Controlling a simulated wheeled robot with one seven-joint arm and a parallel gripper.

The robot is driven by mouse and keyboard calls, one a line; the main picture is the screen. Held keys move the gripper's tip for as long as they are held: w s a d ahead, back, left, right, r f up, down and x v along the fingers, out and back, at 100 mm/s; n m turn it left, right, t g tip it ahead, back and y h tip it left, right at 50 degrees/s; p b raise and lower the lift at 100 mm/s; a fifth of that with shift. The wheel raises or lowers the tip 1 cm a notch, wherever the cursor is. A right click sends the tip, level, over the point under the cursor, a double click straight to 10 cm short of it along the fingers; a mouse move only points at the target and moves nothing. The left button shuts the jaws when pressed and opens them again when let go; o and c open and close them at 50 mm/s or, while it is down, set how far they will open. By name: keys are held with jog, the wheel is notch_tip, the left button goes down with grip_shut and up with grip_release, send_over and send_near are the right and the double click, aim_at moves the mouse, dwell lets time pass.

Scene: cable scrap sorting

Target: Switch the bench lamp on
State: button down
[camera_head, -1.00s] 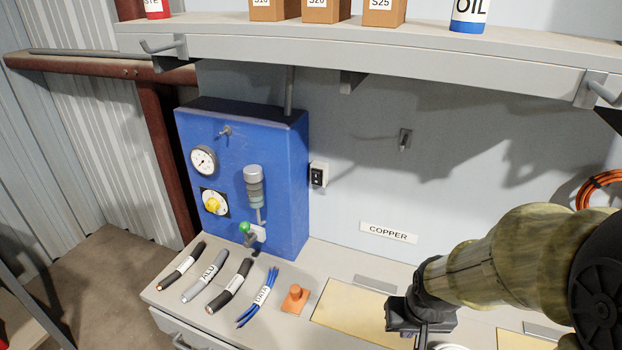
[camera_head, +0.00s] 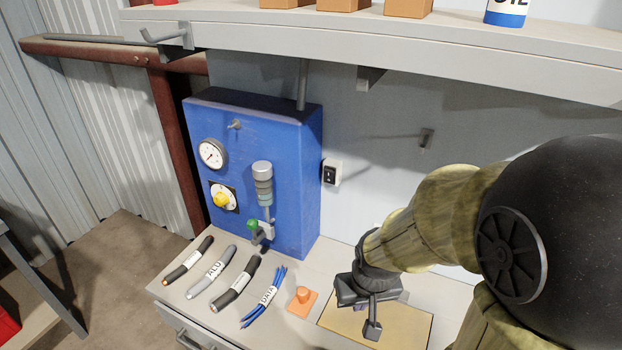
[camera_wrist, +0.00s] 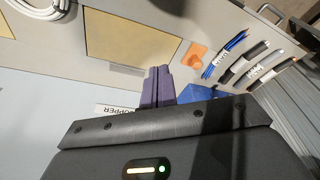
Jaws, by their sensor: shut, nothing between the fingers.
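A small switch plate (camera_head: 331,173), white with a black face, is on the grey wall just right of the blue panel. No lamp that I can identify shows in either view. My gripper (camera_head: 372,300) is over the bench, in front of the wall, lower than the switch plate and to its right, well apart from it. In the wrist view my gripper's two dark purple fingers (camera_wrist: 158,75) lie together, shut and empty. The switch plate cannot be made out in the wrist view.
The blue panel (camera_head: 270,120) carries a gauge (camera_head: 212,154), a yellow knob (camera_head: 223,198) and a green-knobbed lever (camera_head: 254,226). Cable pieces (camera_head: 227,280) and an orange block (camera_head: 302,302) lie on the bench. A shelf (camera_head: 400,48) overhangs the wall. A hook (camera_head: 427,139) sticks out right of the switch.

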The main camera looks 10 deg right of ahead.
jog(key=shift+w, duration=0.1)
dwell(0.3)
jog(key=w+d+f+n+t+h+b, duration=0.1)
jog(key=w+d+f+n+t, duration=0.25)
jog(key=w, duration=0.65)
jog(key=w+d+f+n+t+h, duration=0.1)
jog(key=w+d+n+t, duration=0.2)
jog(key=w+n+t, duration=0.45)
jog(key=w+a+r+n+t+y+b, duration=0.1)
jog(key=w+a+r+n+t+y, duration=0.4)
jog(key=n, duration=0.5)
jog(key=shift+w+a+r+n+y, duration=0.15)
jog(key=shift+a+r+n+y, duration=0.3)
jog(key=shift+a+y, duration=0.1)
jog(key=p, duration=0.3)
send_near(329, 176)
jog(key=w+a+r, duration=0.1)
jog(key=w+a, duration=0.1)
jog(key=a, duration=0.3)
jog(key=shift+w+d+r+p, duration=0.1)
jog(key=shift+w+d+p, duration=0.3)
jog(key=shift+w, duration=0.3)
jog(key=shift+w+d+r+p, duration=0.15)
jog(key=shift+w+d+p, duration=0.2)
jog(key=shift+w, duration=0.35)
jog(key=shift+w+d+r+p, duration=0.1)
jog(key=shift+w+d+p, duration=0.15)
jog(key=shift+w+d, duration=0.35)
